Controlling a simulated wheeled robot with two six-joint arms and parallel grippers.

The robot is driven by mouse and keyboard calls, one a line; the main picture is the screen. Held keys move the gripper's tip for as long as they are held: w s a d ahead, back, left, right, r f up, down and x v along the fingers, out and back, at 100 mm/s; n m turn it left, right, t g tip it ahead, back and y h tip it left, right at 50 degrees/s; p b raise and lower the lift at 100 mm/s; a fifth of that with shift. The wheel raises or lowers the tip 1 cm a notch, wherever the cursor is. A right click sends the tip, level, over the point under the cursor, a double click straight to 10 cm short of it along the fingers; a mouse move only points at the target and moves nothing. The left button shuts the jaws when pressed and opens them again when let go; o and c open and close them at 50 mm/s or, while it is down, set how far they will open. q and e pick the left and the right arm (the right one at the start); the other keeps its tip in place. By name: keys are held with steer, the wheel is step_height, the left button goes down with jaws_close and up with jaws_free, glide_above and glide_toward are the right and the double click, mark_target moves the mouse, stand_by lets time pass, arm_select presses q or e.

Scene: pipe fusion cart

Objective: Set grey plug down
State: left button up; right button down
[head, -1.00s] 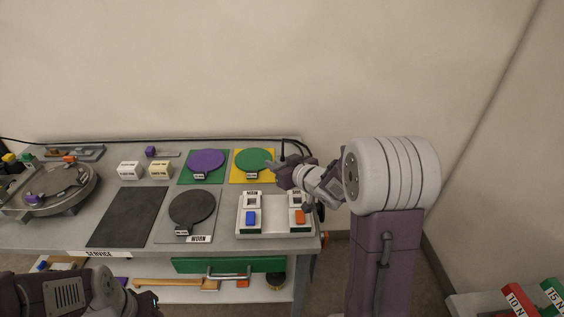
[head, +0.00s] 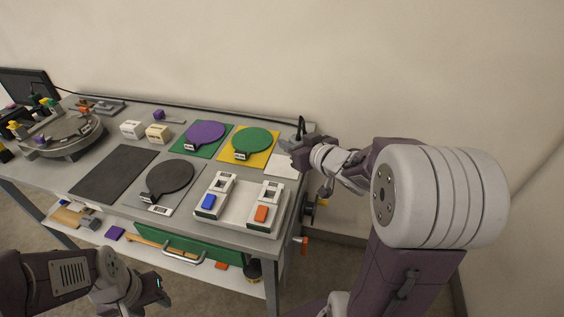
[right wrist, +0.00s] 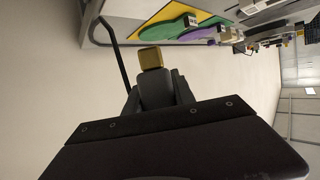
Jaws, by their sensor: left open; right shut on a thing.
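My right gripper (head: 290,146) is at the back right corner of the cart top, just above or beside a white square pad (head: 284,165). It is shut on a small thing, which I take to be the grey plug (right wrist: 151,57). My left gripper (head: 160,290) is open and empty, low in front of the cart.
A thin black upright (head: 301,127) stands close by my right gripper. A green disc (head: 252,143) on a yellow mat and a purple disc (head: 205,134) lie to its left. A white tray (head: 279,221) with blue and orange switches sits in front.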

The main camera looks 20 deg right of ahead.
steer(key=w+f, duration=0.2)
steer(key=w, duration=0.1)
steer(key=w+f+b, duration=0.1)
steer(key=w+f, duration=0.1)
steer(key=w, duration=0.1)
steer(key=w+f+b, duration=0.1)
steer(key=w, duration=0.1)
steer(key=shift+w+f, duration=0.4)
steer(key=shift+w, duration=0.35)
step_height(320, 180, down, 4)
steer(key=shift+f+b, duration=0.2)
steer(key=shift+b, duration=0.95)
steer(key=shift+r, duration=0.1)
steer(key=shift+s, duration=0.1)
steer(key=c, duration=1.1)
jaws_free()
arm_select(q)
step_height(320, 180, down, 5)
steer(key=shift+f, duration=0.2)
arm_select(e)
steer(key=shift+o, duration=0.2)
arm_select(q)
steer(key=shift+r, duration=0.1)
